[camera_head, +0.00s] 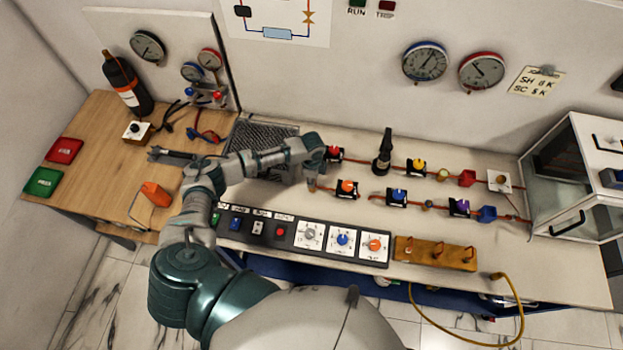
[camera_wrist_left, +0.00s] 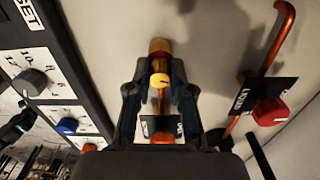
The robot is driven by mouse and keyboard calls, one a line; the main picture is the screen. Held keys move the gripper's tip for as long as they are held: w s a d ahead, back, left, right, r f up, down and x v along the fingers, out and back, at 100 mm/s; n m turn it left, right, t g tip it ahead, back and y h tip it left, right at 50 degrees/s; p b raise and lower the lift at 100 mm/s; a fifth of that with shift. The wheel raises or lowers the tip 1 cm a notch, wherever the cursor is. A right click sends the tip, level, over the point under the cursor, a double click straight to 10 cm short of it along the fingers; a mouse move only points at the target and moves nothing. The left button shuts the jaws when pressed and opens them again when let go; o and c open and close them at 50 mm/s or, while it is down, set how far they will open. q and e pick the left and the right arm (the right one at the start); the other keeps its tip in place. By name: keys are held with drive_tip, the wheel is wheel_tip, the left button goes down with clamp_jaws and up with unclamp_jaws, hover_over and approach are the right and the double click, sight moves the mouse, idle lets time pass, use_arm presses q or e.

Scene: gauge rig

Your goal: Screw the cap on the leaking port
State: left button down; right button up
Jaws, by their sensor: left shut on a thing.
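My left gripper (camera_head: 312,176) points down at the left end of the copper piping on the bench. In the left wrist view, its two dark fingers (camera_wrist_left: 159,92) are shut on a small yellow-faced cap (camera_wrist_left: 160,80). A brass cylindrical fitting (camera_wrist_left: 160,47), apparently the port, lies in line just beyond the cap. I cannot tell whether the cap touches the fitting or is threaded on it. The orange-knobbed valve (camera_head: 347,187) is just right of the gripper, and its knob shows between the fingers (camera_wrist_left: 162,138). My right gripper is not in view.
A red-knobbed valve (camera_head: 335,153) with bent copper pipe is close behind the gripper. A control panel (camera_head: 300,238) runs along the bench front. A black upright object (camera_head: 384,152) stands farther right. A glass-fronted cabinet (camera_head: 575,175) closes off the right end. Bare bench shows between the pipe rows.

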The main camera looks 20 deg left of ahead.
use_arm(q)
drive_tip(key=m, duration=0.5)
drive_tip(key=shift+s+d+f, duration=0.25)
drive_tip(key=shift+s+f, duration=0.05)
drive_tip(key=shift+m, duration=0.4)
drive_tip(key=shift+m+p, duration=0.35)
drive_tip(key=shift+m, duration=0.65)
drive_tip(key=c, duration=1.2)
unclamp_jaws()
drive_tip(key=shift+r, duration=0.25)
drive_tip(key=o, duration=0.3)
drive_tip(key=shift+o, duration=1.3)
drive_tip(key=shift+w, duration=0.2)
